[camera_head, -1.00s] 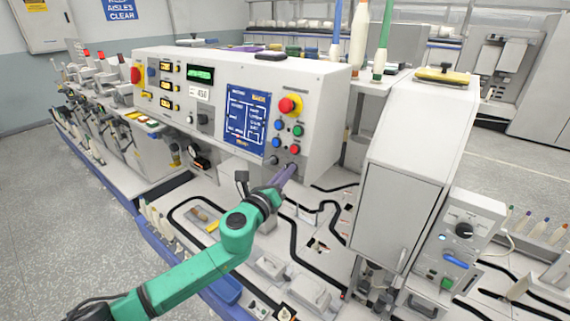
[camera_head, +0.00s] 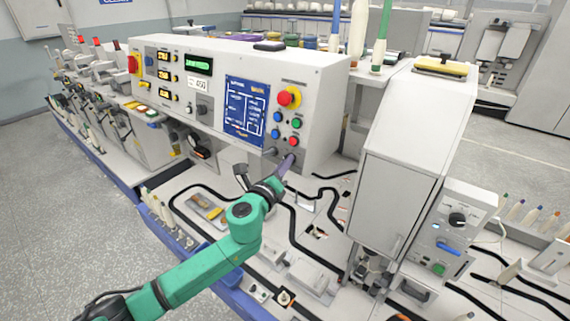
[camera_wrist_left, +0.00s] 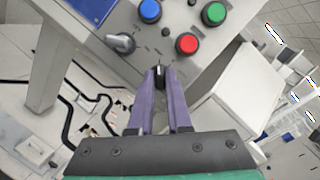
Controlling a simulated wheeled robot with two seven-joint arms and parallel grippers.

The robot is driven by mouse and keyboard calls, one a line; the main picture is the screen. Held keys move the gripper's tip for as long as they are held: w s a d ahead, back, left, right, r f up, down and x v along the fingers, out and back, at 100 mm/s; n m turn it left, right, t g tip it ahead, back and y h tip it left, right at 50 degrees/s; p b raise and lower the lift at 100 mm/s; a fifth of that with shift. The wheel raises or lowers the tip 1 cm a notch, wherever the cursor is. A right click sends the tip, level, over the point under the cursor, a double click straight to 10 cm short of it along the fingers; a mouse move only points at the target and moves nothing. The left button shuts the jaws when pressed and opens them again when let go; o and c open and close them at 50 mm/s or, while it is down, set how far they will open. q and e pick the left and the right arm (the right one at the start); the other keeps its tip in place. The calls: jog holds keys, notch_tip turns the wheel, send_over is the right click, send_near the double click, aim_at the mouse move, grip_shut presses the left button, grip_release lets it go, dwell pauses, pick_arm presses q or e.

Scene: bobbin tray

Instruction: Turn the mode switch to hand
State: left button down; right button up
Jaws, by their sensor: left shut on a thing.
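My left gripper (camera_head: 289,160) reaches up to the lower right corner of the front of the grey control panel (camera_head: 226,62). In the left wrist view its two purple fingers (camera_wrist_left: 160,76) are closed around a small dark knob (camera_wrist_left: 160,71) on the panel face, which looks like the mode switch. The fingers hide most of this knob, so its setting cannot be read. A grey lever knob (camera_wrist_left: 122,42) sits beside it to the left, apart from the fingers. My right gripper is not in view.
Close above the fingers are a red button (camera_wrist_left: 187,43), a green button (camera_wrist_left: 214,13) and a blue button (camera_wrist_left: 149,10). A red emergency stop (camera_head: 289,96) sits higher. A tall grey cabinet (camera_head: 398,190) stands right of the arm. A small box with a black dial (camera_head: 457,219) is farther right.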

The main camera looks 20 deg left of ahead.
pick_arm(q)
jog(key=c, duration=0.9)
grip_release()
jog(key=shift+o, duration=0.2)
jog(key=s+a+b, duration=0.2)
jog(key=s+b, duration=0.1)
jog(key=s, duration=1.1)
jog(key=shift+s+b, duration=0.2)
jog(key=shift+b, duration=0.2)
